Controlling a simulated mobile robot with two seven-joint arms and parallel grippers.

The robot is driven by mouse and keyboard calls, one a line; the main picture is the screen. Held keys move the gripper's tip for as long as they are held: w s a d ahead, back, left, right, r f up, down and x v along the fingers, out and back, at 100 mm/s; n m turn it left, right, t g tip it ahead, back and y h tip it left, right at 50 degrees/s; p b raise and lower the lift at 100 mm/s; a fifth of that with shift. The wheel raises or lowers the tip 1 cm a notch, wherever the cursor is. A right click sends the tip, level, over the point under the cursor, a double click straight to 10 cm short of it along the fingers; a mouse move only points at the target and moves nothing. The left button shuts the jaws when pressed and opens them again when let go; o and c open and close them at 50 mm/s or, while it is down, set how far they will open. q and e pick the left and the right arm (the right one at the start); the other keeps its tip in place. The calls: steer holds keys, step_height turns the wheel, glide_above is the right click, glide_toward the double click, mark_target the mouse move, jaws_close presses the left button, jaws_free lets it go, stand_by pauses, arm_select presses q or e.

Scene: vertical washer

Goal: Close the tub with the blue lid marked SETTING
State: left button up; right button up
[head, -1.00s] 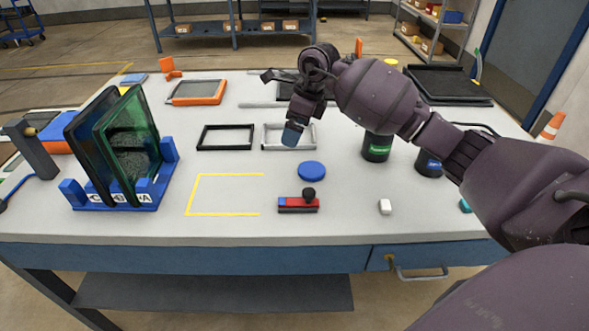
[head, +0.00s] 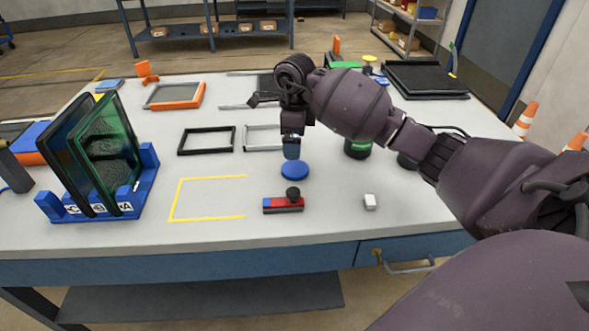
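A round blue lid (head: 295,171) lies flat on the table near the middle; no marking on it is readable. My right gripper (head: 291,150) points down just above and behind the lid, its blue-grey tips close to the lid's far edge. I cannot tell whether they touch it or how far apart they are. A dark tub with a green label (head: 357,150) stands right of the lid, its top hidden by my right arm. A second dark tub (head: 407,160) is mostly hidden behind my arm. My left gripper is not in view.
A red and blue tool with a black knob (head: 284,204) lies in front of the lid, with a white block (head: 369,202) to its right. Empty frames (head: 207,140) lie behind. A blue rack (head: 146,190) holds dark green screens at left. The yellow-marked area (head: 208,178) is clear.

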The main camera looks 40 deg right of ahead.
mark_target(297, 168)
step_height(297, 168, down, 3)
steer(key=shift+r, duration=0.2)
steer(key=shift+f, duration=0.2)
steer(key=f, duration=0.3)
steer(key=f+b, duration=0.1)
steer(key=f, duration=0.1)
steer(key=shift+s+d+f, duration=0.1)
steer(key=shift+s, duration=0.25)
steer(key=shift+c, duration=0.5)
steer(key=c, duration=0.9)
steer(key=shift+o, duration=0.2)
